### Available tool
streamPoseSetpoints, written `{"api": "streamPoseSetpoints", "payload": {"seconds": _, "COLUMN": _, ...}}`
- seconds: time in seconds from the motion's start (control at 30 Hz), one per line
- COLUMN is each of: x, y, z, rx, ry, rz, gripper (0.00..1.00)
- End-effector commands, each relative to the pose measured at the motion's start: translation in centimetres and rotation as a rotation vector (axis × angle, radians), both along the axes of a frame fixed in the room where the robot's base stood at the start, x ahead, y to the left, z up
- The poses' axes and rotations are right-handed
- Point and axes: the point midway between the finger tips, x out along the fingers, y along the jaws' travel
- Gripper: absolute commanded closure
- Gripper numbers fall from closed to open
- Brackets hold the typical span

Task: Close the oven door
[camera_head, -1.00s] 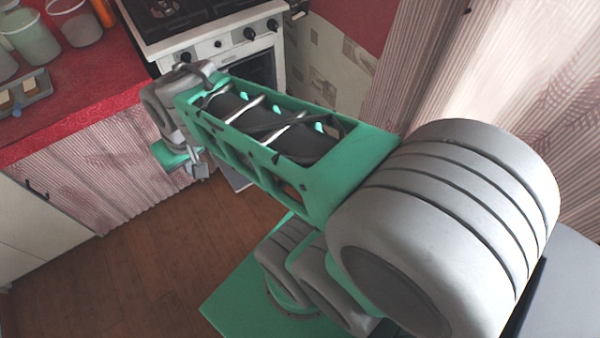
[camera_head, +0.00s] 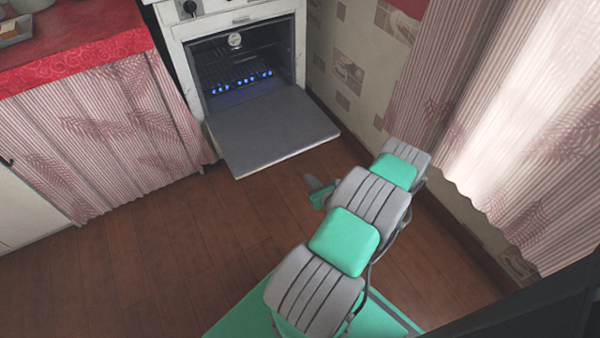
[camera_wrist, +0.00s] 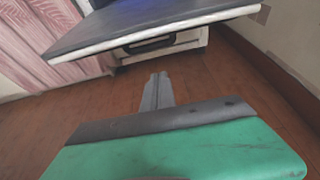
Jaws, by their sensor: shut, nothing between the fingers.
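The white oven (camera_head: 240,20) stands against the far wall with its door (camera_head: 270,128) hanging open, swung down to about level. Inside the oven cavity (camera_head: 238,70) there is a rack, a round dial and a row of blue flames. My gripper (camera_head: 314,188) is low over the floor, in front of the door and to its right, apart from it. In the wrist view my gripper (camera_wrist: 157,80) is shut and empty, pointing toward the oven below the level of the door (camera_wrist: 150,28). The door's edge shows above the fingers there.
A red-topped counter (camera_head: 80,58) with a pink striped curtain (camera_head: 110,140) stands left of the oven. A tiled wall (camera_head: 345,75) and a long curtain (camera_head: 500,110) are close on the right. The wooden floor (camera_head: 150,250) in front is clear.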

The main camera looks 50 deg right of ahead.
Motion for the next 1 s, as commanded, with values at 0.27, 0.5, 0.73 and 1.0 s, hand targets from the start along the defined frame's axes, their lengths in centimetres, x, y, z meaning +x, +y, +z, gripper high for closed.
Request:
{"api": "streamPoseSetpoints", "payload": {"seconds": 0.27, "x": 4.3, "y": -1.1, "z": -1.6, "rx": -0.006, "ry": 0.0, "rz": 0.008, "gripper": 1.0}}
{"api": "streamPoseSetpoints", "payload": {"seconds": 0.5, "x": 9.1, "y": -2.5, "z": -3.4, "rx": -0.006, "ry": 0.0, "rz": 0.008, "gripper": 1.0}}
{"api": "streamPoseSetpoints", "payload": {"seconds": 0.73, "x": 8.9, "y": -2.6, "z": 0.5, "rx": -0.004, "ry": 0.001, "rz": 0.005, "gripper": 1.0}}
{"api": "streamPoseSetpoints", "payload": {"seconds": 1.0, "x": 8.9, "y": -2.5, "z": 1.0, "rx": -0.004, "ry": 0.002, "rz": 0.005, "gripper": 1.0}}
